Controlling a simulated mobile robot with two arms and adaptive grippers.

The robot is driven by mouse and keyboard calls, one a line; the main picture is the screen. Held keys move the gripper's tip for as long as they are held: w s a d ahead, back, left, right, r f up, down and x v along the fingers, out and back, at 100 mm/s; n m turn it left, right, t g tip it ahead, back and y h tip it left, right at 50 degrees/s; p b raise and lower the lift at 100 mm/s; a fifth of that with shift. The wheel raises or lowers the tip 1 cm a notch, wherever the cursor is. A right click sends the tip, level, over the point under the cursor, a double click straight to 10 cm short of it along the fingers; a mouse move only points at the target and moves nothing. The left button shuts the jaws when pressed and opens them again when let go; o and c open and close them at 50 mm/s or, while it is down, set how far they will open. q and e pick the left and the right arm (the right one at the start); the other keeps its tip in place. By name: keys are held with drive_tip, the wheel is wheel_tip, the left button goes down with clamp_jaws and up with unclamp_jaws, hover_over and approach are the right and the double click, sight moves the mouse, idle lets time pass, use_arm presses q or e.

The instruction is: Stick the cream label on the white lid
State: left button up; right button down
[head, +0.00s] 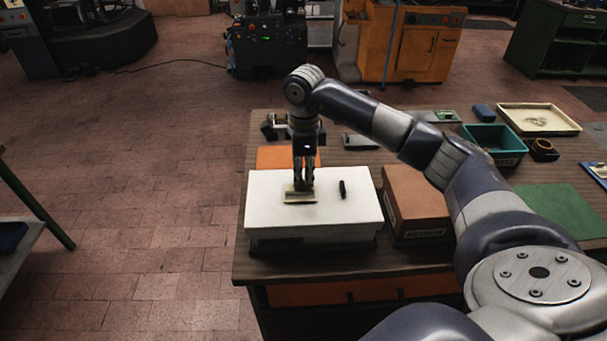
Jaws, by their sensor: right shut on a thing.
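The white lid (265,208) is the flat top of a box at the front left of the brown table. The cream label (301,198) is a small pale piece at the middle of the lid, under my right gripper (303,188). My right gripper points straight down and is shut on the label. The label looks flat at the lid's surface; I cannot tell whether it touches. The fingertips hide part of its far edge. My left gripper is not in view.
A small black object (342,189) stands on the lid right of the label. A brown box (414,205) stands close to the lid's right side. An orange sheet (274,157) lies behind. A teal bin (492,142) and a cream tray (540,118) are at the back right.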

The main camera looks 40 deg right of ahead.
drive_tip(key=shift+s+f+b, duration=0.1)
drive_tip(key=shift+f+b, duration=0.3)
drive_tip(key=shift+f, duration=0.1)
idle(1.0)
drive_tip(key=c, duration=1.7)
unclamp_jaws()
drive_tip(key=o, duration=0.5)
drive_tip(key=shift+r, duration=0.1)
drive_tip(key=shift+r+p, duration=2.25)
drive_tip(key=shift+r, duration=1.25)
